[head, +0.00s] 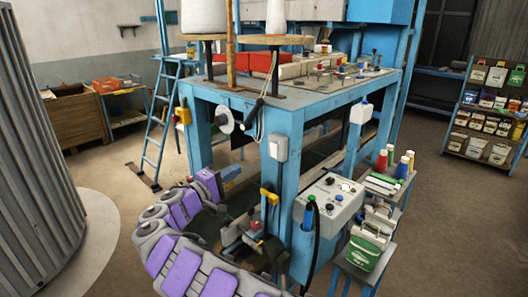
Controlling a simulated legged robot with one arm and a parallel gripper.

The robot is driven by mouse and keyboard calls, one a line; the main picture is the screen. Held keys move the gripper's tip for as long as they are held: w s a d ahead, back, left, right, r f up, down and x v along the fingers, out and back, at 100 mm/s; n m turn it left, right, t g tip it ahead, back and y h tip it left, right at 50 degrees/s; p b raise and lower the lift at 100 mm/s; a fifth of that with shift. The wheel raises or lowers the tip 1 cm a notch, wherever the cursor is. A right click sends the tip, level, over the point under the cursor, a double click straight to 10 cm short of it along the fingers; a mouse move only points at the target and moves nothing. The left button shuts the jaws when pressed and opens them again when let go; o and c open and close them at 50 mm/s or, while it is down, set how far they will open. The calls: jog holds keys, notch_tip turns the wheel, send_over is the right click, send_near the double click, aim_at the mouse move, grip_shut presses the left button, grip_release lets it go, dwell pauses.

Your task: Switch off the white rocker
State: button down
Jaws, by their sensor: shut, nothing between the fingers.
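A white switch box (279,148) is fixed to the near blue leg of the machine frame. Its front looks like a pale rocker, but it is too small to tell which way it is tipped. My purple-and-grey arm curves up from the bottom of the view. My gripper (232,173) is at its end, shut and empty, to the left of the switch box and a little lower. It appears apart from the box. Its fingertips are small and hard to make out.
A grey control box (328,204) with buttons sits low right of the leg. A yellow fitting (269,195) juts out below the switch box. A white handwheel (225,119) hangs above my gripper. A side stand holds a green-and-white sack (365,250).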

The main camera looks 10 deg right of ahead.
aim_at(271, 147)
jog(key=b+x, duration=0.2)
jog(key=x, duration=1.1)
jog(key=shift+w+d, duration=0.25)
jog(key=shift+d, duration=0.1)
jog(key=shift+w+d, duration=0.1)
jog(key=shift+r, duration=0.15)
jog(key=shift+w+d+r+p, duration=0.1)
jog(key=shift+r+p, duration=0.1)
jog(key=shift+p, duration=0.25)
jog(key=shift+f, duration=0.1)
